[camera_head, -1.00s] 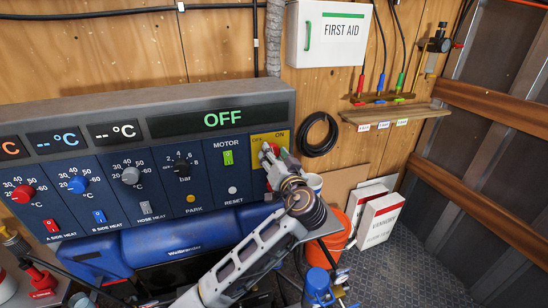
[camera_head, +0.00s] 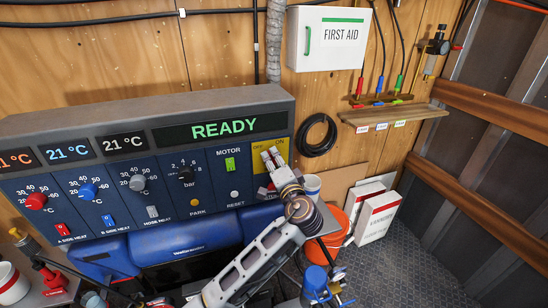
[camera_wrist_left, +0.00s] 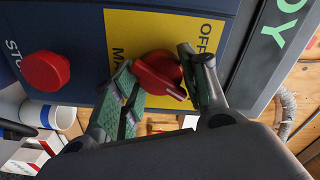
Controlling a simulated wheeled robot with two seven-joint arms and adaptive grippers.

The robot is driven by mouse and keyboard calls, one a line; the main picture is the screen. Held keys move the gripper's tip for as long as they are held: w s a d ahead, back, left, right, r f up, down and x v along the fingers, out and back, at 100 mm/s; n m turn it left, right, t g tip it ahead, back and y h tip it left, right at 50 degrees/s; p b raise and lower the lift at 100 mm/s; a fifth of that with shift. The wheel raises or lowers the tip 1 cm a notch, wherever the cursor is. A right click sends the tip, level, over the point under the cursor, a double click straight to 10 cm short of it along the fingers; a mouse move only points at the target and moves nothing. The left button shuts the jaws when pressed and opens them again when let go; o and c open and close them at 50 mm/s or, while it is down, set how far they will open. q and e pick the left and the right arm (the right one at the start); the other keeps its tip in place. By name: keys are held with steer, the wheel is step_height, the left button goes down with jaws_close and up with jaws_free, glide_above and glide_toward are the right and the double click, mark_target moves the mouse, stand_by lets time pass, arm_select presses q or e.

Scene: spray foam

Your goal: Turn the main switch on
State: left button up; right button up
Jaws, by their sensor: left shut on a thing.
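The main switch is a red rotary knob (camera_wrist_left: 160,76) on a yellow plate (camera_wrist_left: 125,36) marked OFF and ON. In the left wrist view the knob sits between the two green-padded fingers of my left gripper (camera_wrist_left: 162,88), which is shut on it. In the head view my left gripper (camera_head: 271,158) is at the yellow plate (camera_head: 282,150) and hides most of the knob. The panel display (camera_head: 222,128) reads READY in green. My right gripper is in neither view.
A red stop button (camera_wrist_left: 45,70) is beside the yellow plate. Heat dials and small switches fill the panel to the left. A white cup (camera_head: 312,184) and an orange bucket (camera_head: 327,246) are to the right and below. A first aid box (camera_head: 327,38) hangs above.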

arm_select(q)
steer(key=m+p, duration=0.2)
steer(key=m, duration=0.1)
steer(key=shift+r+p, duration=0.1)
steer(key=shift+p, duration=0.25)
steer(key=shift+o, duration=0.4)
steer(key=shift+m+p, duration=0.3)
steer(key=shift+m, duration=0.4)
steer(key=o, duration=1)
steer(key=shift+s, duration=0.1)
steer(key=shift+v, duration=5.95)
